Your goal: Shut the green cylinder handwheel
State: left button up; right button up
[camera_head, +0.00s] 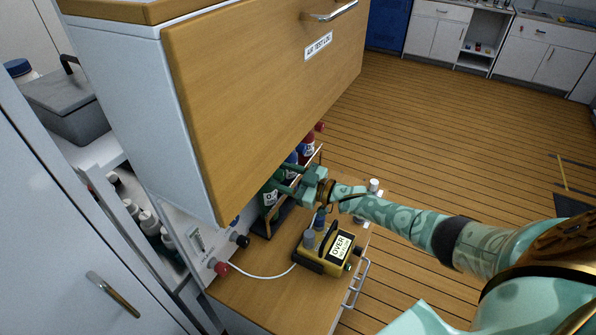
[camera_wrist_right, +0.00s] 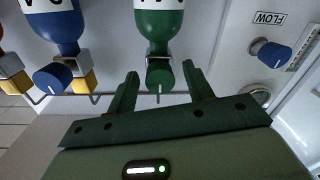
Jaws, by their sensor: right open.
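The green cylinder (camera_wrist_right: 160,24) hangs in the top middle of the right wrist view, with its green handwheel (camera_wrist_right: 160,76) on the valve below it. In the head view the green cylinder (camera_head: 270,197) is partly hidden by my right gripper and the wooden cabinet. My right gripper (camera_wrist_right: 160,80) is open, with one finger on each side of the green handwheel. A gap shows beside each finger in the wrist view; I cannot tell how deep the fingers reach. My left gripper is not in view.
A blue cylinder (camera_wrist_right: 60,26) with a blue handwheel (camera_wrist_right: 52,77) stands beside the green one. A blue FLOW knob (camera_wrist_right: 272,53) is on the other side. The wooden overhead cabinet (camera_head: 265,85) hangs close above my gripper. A yellow device (camera_head: 328,252) sits on the counter.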

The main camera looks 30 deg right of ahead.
jog(key=v, duration=1.6)
jog(key=shift+p, duration=0.35)
jog(key=shift+s+f, duration=0.1)
